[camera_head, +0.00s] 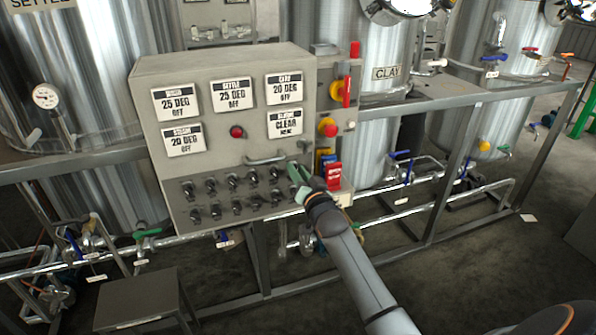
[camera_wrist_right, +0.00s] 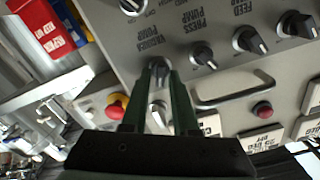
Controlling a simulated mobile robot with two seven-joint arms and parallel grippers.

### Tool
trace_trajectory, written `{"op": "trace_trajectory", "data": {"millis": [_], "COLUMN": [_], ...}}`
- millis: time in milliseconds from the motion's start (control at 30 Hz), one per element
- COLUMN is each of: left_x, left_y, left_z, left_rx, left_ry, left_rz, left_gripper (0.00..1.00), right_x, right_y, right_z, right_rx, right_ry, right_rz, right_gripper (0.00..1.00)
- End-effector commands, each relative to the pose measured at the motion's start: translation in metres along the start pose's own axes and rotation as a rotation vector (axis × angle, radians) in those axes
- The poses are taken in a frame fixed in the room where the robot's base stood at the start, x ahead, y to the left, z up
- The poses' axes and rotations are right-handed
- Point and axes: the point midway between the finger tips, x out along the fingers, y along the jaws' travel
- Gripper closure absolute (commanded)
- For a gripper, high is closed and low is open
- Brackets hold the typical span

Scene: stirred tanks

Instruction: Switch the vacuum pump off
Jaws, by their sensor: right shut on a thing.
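The control panel (camera_head: 215,108) has two rows of black knobs along its lower front in the head view. My right gripper (camera_head: 297,178) is at the right end of the upper row. In the right wrist view the panel is upside down, and the green fingers of the right gripper (camera_wrist_right: 162,82) are shut on the vacuum pump knob (camera_wrist_right: 158,65), beside the label "VACUUM PUMP" (camera_wrist_right: 162,34). The fingers partly hide the knob, so I cannot tell which way it points. My left gripper is not in view.
Close by are a panel handle (camera_head: 265,159), an emergency stop button (camera_head: 328,128) and red lockout boxes (camera_head: 333,174). The press pump knob (camera_wrist_right: 203,55) is beside the gripper. Pipes and frame legs stand below; the floor at right is open.

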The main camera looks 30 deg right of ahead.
Motion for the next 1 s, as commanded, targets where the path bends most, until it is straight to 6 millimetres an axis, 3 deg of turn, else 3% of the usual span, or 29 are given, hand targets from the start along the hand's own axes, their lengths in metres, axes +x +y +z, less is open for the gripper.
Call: {"op": "trace_trajectory", "data": {"millis": [1000], "left_x": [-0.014], "left_y": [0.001], "left_z": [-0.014], "left_rx": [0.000], "left_ry": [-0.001], "left_rz": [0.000], "left_gripper": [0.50], "right_x": [0.000], "right_y": [-0.004], "right_z": [0.002], "right_rx": [-0.842], "right_ry": [-0.001], "right_rz": [0.000], "right_gripper": [1.00]}}
